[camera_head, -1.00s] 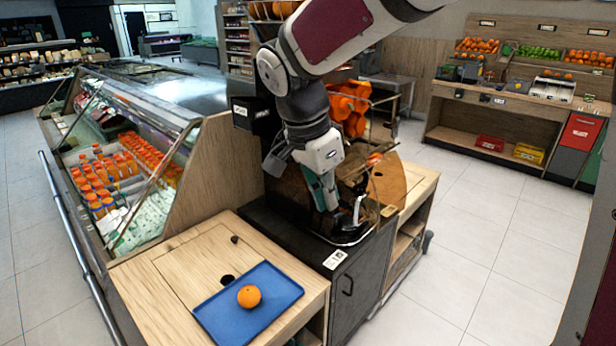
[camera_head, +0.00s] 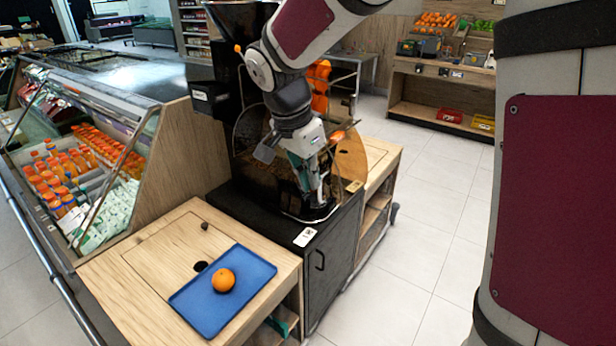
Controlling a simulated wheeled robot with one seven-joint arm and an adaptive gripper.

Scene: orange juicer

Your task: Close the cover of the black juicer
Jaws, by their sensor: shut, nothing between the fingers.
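The black juicer (camera_head: 228,60) stands on a black cabinet (camera_head: 335,235) in the middle of the head view. Its see-through cover (camera_head: 352,155) seems to stand swung out to the right, with a curved rim; my arm hides part of it, so its exact angle is hard to tell. My gripper (camera_head: 311,197) points down in front of the juicer's opening, left of the cover's outer edge. Its fingers are shut and hold nothing. I cannot tell whether they touch the cover.
A wooden counter (camera_head: 130,270) at front left holds a blue tray (camera_head: 250,275) with an orange (camera_head: 223,280). A glass-fronted chiller with bottles (camera_head: 60,180) stands left. My own arm link fills the right side. Tiled floor (camera_head: 430,230) is open right of the cabinet.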

